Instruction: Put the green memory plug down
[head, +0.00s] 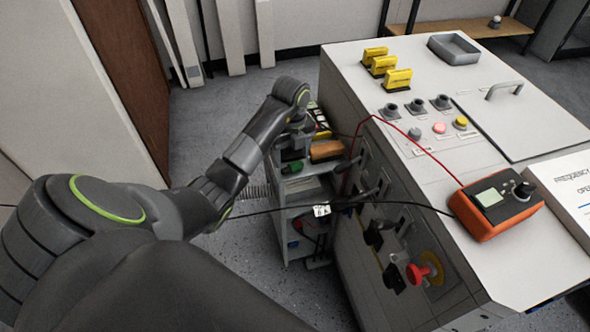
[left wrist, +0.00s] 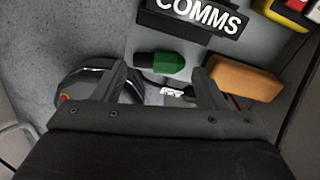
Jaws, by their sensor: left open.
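The green memory plug (left wrist: 165,63) lies on the grey top of the cart, between and just beyond the fingertips of my left gripper (left wrist: 167,80) in the left wrist view. In the head view the plug (head: 292,167) shows beside an orange block. My left gripper is open, with a finger on either side of the plug's line and no contact that I can make out. In the head view the gripper's fingers are mostly hidden behind my own wrist. My right gripper is not in view.
The orange block (left wrist: 244,79) lies close to the right finger. A black COMMS label (left wrist: 194,19) is beyond the plug. In the head view the cart (head: 290,225) stands against the console (head: 335,125), and a black cable (head: 265,211) crosses in front. An orange meter (head: 497,205) sits on the console.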

